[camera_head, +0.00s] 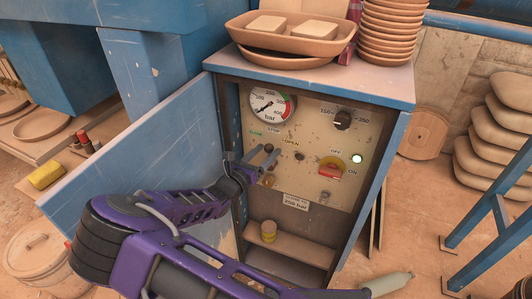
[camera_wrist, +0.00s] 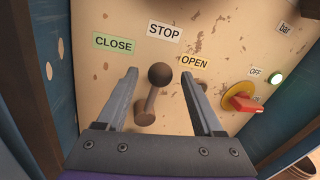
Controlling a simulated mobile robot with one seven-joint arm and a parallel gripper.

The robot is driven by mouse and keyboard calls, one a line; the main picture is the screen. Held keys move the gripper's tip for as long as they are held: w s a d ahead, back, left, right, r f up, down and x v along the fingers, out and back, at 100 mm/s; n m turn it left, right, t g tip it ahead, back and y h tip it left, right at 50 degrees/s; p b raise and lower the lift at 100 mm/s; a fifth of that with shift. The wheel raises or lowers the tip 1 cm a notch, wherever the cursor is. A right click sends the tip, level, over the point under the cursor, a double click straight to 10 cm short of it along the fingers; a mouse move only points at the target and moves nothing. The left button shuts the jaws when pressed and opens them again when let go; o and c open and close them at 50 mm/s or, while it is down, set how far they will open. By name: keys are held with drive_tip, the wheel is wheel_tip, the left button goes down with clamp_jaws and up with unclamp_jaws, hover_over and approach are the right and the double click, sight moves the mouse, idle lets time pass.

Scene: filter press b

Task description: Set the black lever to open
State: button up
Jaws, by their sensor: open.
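The black lever (camera_wrist: 150,100) stands on the panel with its dark ball knob up, roughly toward the STOP label (camera_wrist: 164,31). The CLOSE label (camera_wrist: 115,43) is to its left and the OPEN label (camera_wrist: 194,62) to its right. My gripper (camera_wrist: 160,76) is open, its two fingers on either side of the lever in the wrist view, with gaps between knob and fingers. In the head view my gripper (camera_head: 265,158) is at the panel's left part and partly hides the lever; I cannot tell its depth relative to the knob there.
A red switch on a yellow plate (camera_head: 329,169) and a lit lamp (camera_head: 357,159) are to the right. A pressure gauge (camera_head: 271,104) and black dial (camera_head: 342,119) sit above. The open blue door (camera_head: 150,150) flanks my arm on the left. A shelf (camera_head: 290,245) is below.

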drive_tip(key=shift+w+d, duration=0.1)
drive_tip(key=shift+w, duration=0.1)
clamp_jaws()
idle(0.3)
idle(1.1)
